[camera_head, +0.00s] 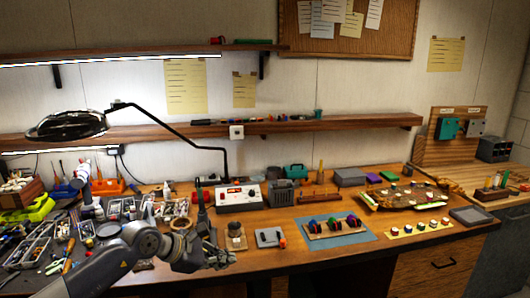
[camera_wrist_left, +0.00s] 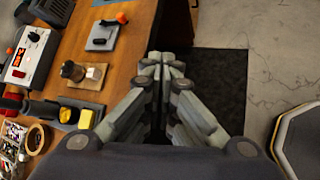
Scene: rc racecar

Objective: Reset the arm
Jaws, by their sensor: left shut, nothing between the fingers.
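My left gripper (camera_head: 217,260) reaches in from the lower left in the head view, near the front edge of the wooden workbench (camera_head: 330,252). In the left wrist view the left gripper (camera_wrist_left: 164,62) points away from the camera with its fingertips together. Nothing shows between the fingers. Beyond the fingertips are the bench edge and a dark mat on the floor (camera_wrist_left: 220,85). My right gripper does not show in either view.
Near the left gripper stand a small brown device on a wooden base (camera_head: 236,237) and a grey plate with an orange knob (camera_head: 269,238). A power supply (camera_head: 240,198) stands behind. A blue mat (camera_head: 345,239) lies to the right. Tools and parts trays crowd the left.

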